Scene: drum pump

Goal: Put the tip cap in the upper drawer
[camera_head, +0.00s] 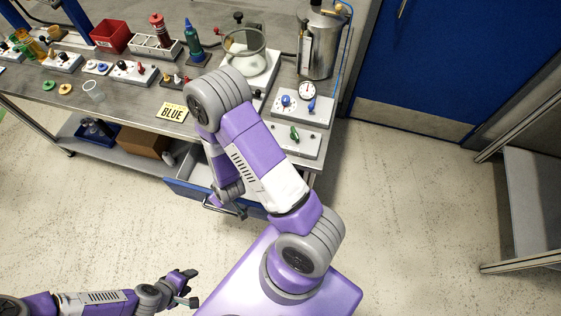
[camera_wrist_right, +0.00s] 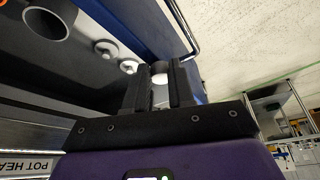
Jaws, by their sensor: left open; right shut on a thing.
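My right gripper (camera_wrist_right: 160,78) is shut on a small pale piece (camera_wrist_right: 159,68), which I take for the tip cap. Only part of it shows between the dark fingers. In the right wrist view the fingers are close to the blue drawer front and its bar handle (camera_wrist_right: 187,35). An open drawer (camera_head: 186,187) with a blue front shows below the bench in the head view. My right arm hides much of it, and whether the piece is above or inside it I cannot tell. My left gripper (camera_head: 189,284) is open and empty at the lower left, over the floor.
Inside the drawer lie two pale round pieces (camera_wrist_right: 105,48) and a grey tube (camera_wrist_right: 50,18). The floor at front left is clear.

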